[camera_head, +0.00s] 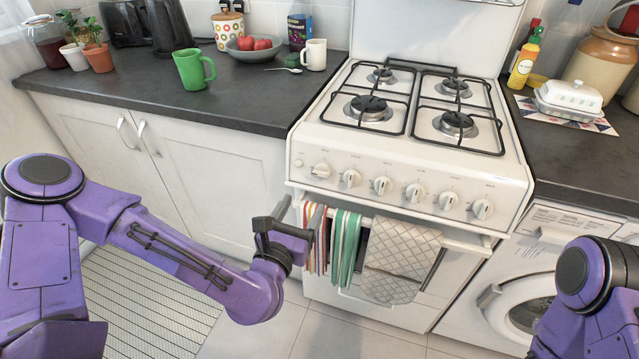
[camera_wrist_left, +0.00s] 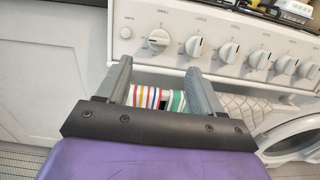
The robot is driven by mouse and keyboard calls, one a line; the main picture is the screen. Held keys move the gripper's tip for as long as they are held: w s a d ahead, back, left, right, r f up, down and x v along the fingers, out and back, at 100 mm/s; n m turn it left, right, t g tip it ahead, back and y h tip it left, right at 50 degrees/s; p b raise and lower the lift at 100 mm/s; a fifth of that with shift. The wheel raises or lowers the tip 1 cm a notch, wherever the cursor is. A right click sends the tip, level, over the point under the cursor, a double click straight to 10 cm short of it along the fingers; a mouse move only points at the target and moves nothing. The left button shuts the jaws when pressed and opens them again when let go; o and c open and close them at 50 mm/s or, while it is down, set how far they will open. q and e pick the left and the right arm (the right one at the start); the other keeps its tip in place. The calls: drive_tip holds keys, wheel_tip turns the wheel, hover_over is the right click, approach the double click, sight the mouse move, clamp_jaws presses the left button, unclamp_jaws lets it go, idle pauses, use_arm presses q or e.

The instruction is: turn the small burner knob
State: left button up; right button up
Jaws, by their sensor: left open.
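The white stove's front panel carries a row of several white knobs, such as the leftmost knob (camera_head: 322,170) and the one beside it (camera_head: 350,178). My left gripper (camera_head: 300,212) is open and empty, just below and in front of the left end of the panel. In the left wrist view, the leftmost knob (camera_wrist_left: 158,40) lies beyond the gap between the fingertips (camera_wrist_left: 160,68), and no knob is touched. My right gripper is out of view.
A striped towel (camera_head: 315,238), a green-striped towel (camera_head: 345,240) and a patterned cloth (camera_head: 402,262) hang on the oven rail below the knobs. A washer (camera_head: 510,290) stands to the right. The counter (camera_head: 230,105) holds a green mug (camera_head: 190,70).

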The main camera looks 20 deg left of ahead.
sight(320, 174)
use_arm(q)
drive_tip(key=w, duration=0.5)
drive_tip(key=w+b, duration=0.1)
drive_tip(key=w, duration=0.4)
drive_tip(key=shift+d+r, duration=0.15)
drive_tip(key=shift+r, duration=0.05)
drive_tip(key=shift+w+f, duration=0.1)
drive_tip(key=shift+w, duration=0.2)
drive_tip(key=c, duration=1.1)
